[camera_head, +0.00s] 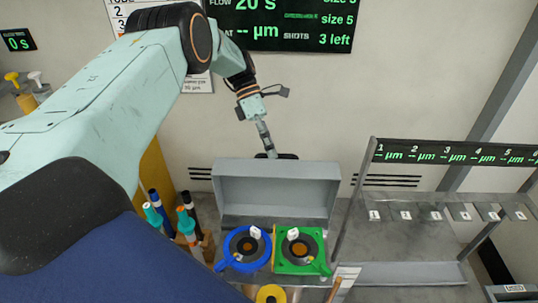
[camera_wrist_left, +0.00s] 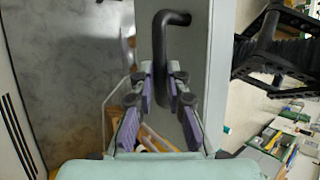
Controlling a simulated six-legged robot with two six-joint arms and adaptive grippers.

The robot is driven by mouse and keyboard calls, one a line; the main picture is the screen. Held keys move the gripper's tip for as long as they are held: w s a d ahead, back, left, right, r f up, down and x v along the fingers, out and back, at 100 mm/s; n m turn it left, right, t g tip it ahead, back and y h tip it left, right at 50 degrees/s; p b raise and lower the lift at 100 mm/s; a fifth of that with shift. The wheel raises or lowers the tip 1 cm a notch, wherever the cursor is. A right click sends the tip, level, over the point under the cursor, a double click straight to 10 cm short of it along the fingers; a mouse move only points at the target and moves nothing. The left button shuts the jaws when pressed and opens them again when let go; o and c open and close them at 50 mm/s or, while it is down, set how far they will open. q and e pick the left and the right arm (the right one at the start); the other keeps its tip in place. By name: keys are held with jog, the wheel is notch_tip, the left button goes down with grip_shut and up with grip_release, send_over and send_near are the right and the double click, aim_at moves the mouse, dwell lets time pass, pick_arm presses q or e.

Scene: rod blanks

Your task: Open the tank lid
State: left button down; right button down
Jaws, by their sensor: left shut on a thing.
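The tank lid (camera_head: 275,190) is a grey, shallow box shape at the middle of the head view. It appears to stand raised, with its hollow side facing me. Its black bent handle (camera_wrist_left: 170,40) shows in the left wrist view on a grey panel. My left gripper (camera_head: 270,153) reaches down at the lid's far upper edge. In the left wrist view its purple-padded fingers (camera_wrist_left: 165,80) are shut on the handle, one on each side. The contact is partly hidden behind the lid in the head view. My right gripper is not in view.
A blue round fixture (camera_head: 233,262) and a green square fixture (camera_head: 283,267) sit in front of the lid. A grey rack (camera_head: 410,240) with numbered displays stands at right. A wall screen (camera_head: 285,25) hangs behind.

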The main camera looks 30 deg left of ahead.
pick_arm(q)
jog(key=shift+s+f, duration=0.15)
jog(key=shift+f, duration=0.35)
jog(key=c, duration=1.7)
grip_release()
jog(key=o, duration=0.4)
jog(key=shift+w+r, duration=0.1)
jog(key=shift+w, duration=0.15)
jog(key=shift+c, duration=0.2)
jog(key=shift+a+r, duration=0.1)
jog(key=shift+r, duration=0.05)
jog(key=v, duration=0.7)
jog(key=shift+a, duration=0.1)
